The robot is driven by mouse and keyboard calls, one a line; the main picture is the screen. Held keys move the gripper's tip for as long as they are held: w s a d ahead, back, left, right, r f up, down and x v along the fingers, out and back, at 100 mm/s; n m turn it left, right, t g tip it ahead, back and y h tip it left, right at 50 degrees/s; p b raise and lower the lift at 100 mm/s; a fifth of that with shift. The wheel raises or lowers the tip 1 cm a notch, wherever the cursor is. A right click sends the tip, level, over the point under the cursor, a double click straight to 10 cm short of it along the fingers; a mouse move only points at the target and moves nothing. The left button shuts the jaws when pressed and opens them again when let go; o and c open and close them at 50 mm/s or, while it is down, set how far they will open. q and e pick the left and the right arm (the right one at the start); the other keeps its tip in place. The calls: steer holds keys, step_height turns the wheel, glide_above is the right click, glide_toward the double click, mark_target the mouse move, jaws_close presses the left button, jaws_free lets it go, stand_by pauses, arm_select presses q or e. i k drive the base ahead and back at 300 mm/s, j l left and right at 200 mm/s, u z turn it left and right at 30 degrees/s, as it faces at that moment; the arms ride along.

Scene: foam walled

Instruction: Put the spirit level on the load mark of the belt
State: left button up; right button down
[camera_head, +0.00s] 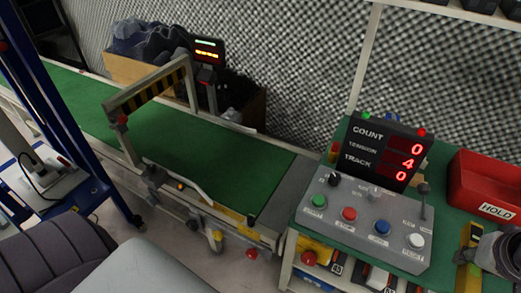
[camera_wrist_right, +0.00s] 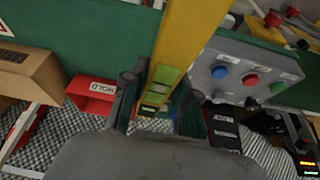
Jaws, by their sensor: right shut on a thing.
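The spirit level is a yellow bar with green vials; it runs up from between my right gripper's fingers (camera_wrist_right: 157,102) in the wrist view, where its yellow body (camera_wrist_right: 190,40) shows. My right gripper (camera_head: 484,256) is shut on the spirit level (camera_head: 468,240) at the lower right of the head view, over the green bench. The green belt (camera_head: 205,150) runs from upper left to the middle of the head view. I cannot make out a load mark on it. My left gripper is not in view.
A grey button panel (camera_head: 365,222) and a COUNT display (camera_head: 383,150) stand between the gripper and the belt. A red HOLD bin (camera_head: 490,185) is behind the gripper. A striped gate (camera_head: 150,90) spans the belt. The belt's near stretch is bare.

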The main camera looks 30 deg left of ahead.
mark_target(243, 181)
steer(key=k+u, duration=0.1)
steer(key=u, duration=0.3)
steer(key=k+u, duration=0.1)
steer(key=u, duration=0.3)
steer(key=k+j+u, duration=0.1)
steer(key=u, duration=0.25)
